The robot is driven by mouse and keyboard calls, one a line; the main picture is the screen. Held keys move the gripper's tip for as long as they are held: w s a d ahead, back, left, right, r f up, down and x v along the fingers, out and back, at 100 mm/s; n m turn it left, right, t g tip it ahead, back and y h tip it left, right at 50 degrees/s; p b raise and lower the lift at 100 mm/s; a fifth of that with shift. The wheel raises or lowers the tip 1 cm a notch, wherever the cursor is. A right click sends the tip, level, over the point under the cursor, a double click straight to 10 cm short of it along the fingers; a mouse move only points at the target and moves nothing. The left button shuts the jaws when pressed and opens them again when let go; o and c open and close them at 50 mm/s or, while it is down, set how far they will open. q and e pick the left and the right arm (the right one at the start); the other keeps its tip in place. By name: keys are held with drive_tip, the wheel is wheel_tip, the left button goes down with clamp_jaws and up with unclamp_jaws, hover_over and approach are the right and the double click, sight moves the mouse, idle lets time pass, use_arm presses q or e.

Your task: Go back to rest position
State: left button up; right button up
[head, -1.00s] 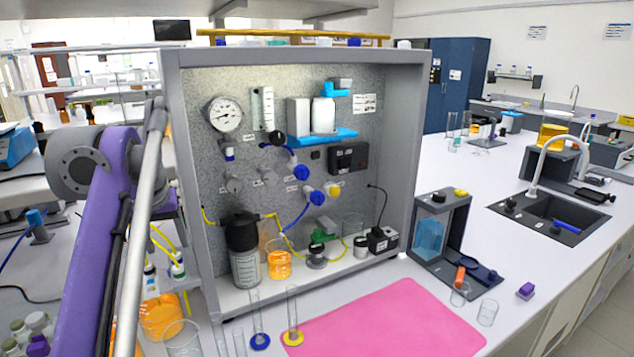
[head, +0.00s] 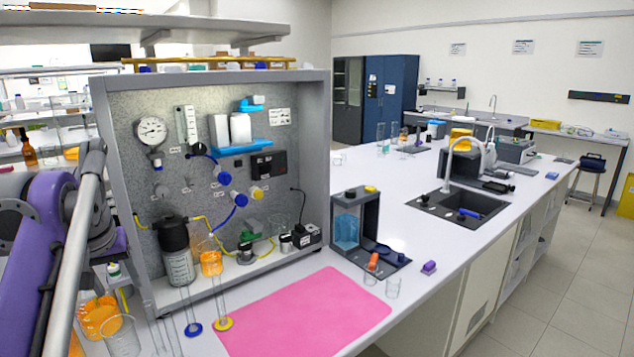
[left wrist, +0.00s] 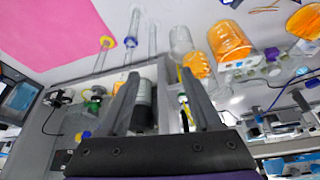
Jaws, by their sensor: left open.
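My left gripper shows in the left wrist view (left wrist: 160,98), with its two grey fingers spread apart and nothing between the tips. Behind the fingers lies the dark-capped bottle of the rig (left wrist: 143,105). In the head view my purple left arm stands at the left edge, left of the membrane rig panel (head: 150,100); its fingers cannot be made out there. My right gripper is in neither view.
A pink mat (head: 305,315) lies clear in front of the rig. Glass cylinders with blue (head: 193,329) and yellow (head: 223,324) bases stand at its left. Orange-filled beakers (head: 100,318) stand near my left arm. A dark-framed tank (head: 350,228) and a sink (head: 455,207) are to the right.

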use_arm(q)
drive_tip(key=s+d+f+m+p, duration=0.1)
drive_tip(key=s+d+f+m, duration=0.1)
drive_tip(key=s+d+f, duration=0.4)
drive_tip(key=s+d+f+m+t+h+p, duration=0.1)
drive_tip(key=s+d+f, duration=0.5)
drive_tip(key=f, duration=0.6)
drive_tip(key=s+d+f+m+h+p, duration=0.1)
drive_tip(key=s+d+f+m+p, duration=0.1)
drive_tip(key=s+d+f, duration=0.5)
wheel_tip(320, 180, down, 2)
drive_tip(key=shift+s+f+m, duration=0.25)
drive_tip(key=shift+s+m, duration=0.05)
drive_tip(key=shift+s, duration=0.25)
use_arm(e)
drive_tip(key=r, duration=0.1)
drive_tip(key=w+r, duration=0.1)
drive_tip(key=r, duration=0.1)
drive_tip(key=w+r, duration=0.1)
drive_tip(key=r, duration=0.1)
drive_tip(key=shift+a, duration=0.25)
